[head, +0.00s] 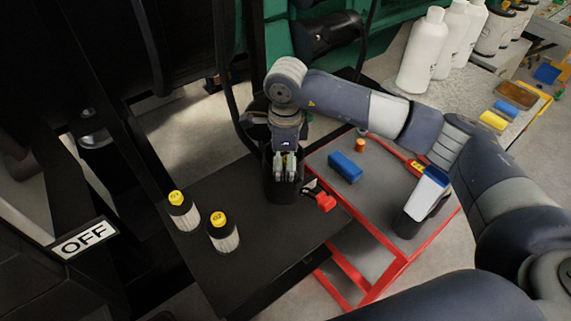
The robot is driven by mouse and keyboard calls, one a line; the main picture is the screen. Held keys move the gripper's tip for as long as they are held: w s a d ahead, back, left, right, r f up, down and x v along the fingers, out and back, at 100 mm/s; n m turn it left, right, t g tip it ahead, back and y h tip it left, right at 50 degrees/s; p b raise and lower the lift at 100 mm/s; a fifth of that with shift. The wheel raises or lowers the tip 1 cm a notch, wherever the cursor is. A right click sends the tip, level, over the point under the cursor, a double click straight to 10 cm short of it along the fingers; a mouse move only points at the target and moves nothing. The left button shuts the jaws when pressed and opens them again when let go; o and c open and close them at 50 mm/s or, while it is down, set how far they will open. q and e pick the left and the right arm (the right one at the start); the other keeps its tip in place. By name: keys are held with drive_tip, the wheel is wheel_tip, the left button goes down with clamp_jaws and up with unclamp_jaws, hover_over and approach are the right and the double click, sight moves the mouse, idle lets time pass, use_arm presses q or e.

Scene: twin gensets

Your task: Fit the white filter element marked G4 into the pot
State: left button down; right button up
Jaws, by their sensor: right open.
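Two white filter elements with yellow caps stand upright on the black platform (255,262): one at the left (184,212) and one nearer me (224,234). The marks on their caps are too small to read surely, so I cannot tell which is G4. A black cylinder, seemingly the pot (283,191), stands at the platform's far right part. My right gripper (287,180) points down at the pot's upper part, open, with no filter element in it. Its wrist and fingers hide the pot's mouth; I cannot tell if the fingers touch it. My left gripper is out of view.
A red-handled tool (325,202) lies at the platform's right edge. Black frame bars and an OFF sign (84,239) stand left.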

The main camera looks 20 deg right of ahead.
drive_tip(key=r, duration=0.4)
drive_tip(key=shift+w, duration=0.2)
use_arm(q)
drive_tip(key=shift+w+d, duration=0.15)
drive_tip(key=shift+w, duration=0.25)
use_arm(e)
wheel_tip(320, 180, up, 8)
drive_tip(key=s, duration=0.1)
